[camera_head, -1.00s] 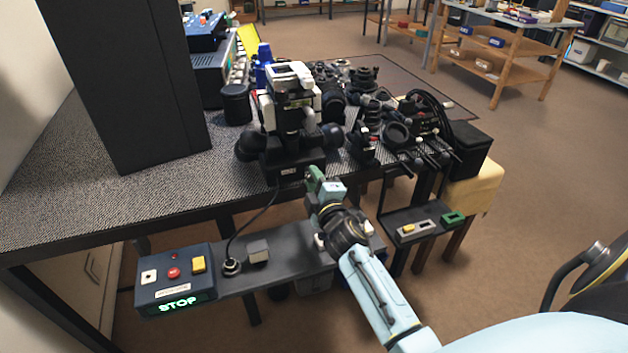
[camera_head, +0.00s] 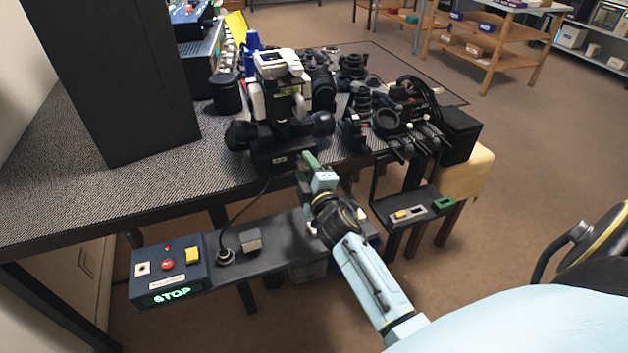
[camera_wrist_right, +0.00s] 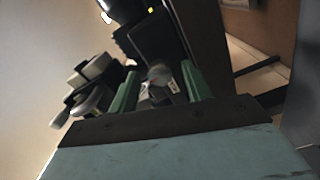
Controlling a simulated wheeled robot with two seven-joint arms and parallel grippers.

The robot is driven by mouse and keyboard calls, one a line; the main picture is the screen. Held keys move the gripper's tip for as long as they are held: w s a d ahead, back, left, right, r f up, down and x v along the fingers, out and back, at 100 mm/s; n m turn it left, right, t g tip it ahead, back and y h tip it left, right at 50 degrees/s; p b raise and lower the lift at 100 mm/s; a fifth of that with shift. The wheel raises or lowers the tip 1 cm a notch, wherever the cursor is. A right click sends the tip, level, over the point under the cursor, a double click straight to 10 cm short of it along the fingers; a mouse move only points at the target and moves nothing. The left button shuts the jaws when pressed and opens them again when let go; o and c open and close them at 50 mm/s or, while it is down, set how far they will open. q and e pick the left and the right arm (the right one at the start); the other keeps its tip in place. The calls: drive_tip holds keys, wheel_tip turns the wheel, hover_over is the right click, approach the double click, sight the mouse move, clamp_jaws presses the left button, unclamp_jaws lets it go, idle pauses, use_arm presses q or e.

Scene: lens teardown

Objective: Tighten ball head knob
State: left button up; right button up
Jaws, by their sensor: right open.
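A black device with a white-and-grey head (camera_head: 283,85) stands at the table's near edge. Large black round knobs stick out at its left (camera_head: 240,135) and right (camera_head: 322,122). My right gripper (camera_head: 308,162) has green fingers and is just in front of the device's black base (camera_head: 285,153). In the right wrist view my right gripper (camera_wrist_right: 160,85) is open, its fingers apart. A small grey round knob (camera_wrist_right: 160,74) shows between or just beyond the fingertips; I cannot tell whether they touch it. I cannot tell which knob is the ball head knob. My left gripper is not in view.
Camera lenses and black parts (camera_head: 385,120) crowd the table to the right. A tall dark panel (camera_head: 120,80) stands at left. A control box reading STOP (camera_head: 170,275) sits on a lower shelf. A small tray (camera_head: 415,208) is at right.

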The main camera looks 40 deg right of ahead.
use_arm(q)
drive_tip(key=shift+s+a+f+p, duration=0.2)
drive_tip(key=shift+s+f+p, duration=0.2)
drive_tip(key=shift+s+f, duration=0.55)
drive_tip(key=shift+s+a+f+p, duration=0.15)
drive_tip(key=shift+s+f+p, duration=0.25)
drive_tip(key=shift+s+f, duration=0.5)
use_arm(e)
drive_tip(key=v, duration=1.3)
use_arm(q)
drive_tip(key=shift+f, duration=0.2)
use_arm(e)
drive_tip(key=shift+d+f, duration=0.1)
